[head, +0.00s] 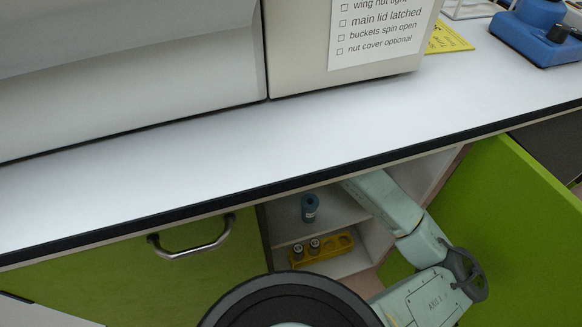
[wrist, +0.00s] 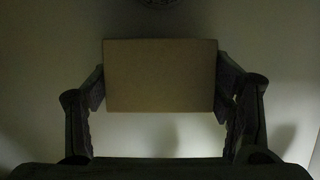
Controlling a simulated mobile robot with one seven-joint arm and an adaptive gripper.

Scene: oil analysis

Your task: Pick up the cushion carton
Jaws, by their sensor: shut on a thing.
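In the wrist view a plain brown box, the cushion carton (wrist: 160,76), sits between the two dark fingers of my gripper (wrist: 160,92). The fingers are shut on its left and right sides. Pale surfaces show behind and below the carton. In the head view my arm reaches into the open cupboard under the counter. The gripper and the carton are hidden there.
The open green door (head: 515,215) stands to the right of my arm. The shelf holds a blue cylinder (head: 309,208) and a yellow rack (head: 322,250) with small vials. The white counter (head: 250,140) overhangs the cupboard. A closed green door (head: 130,265) is at left.

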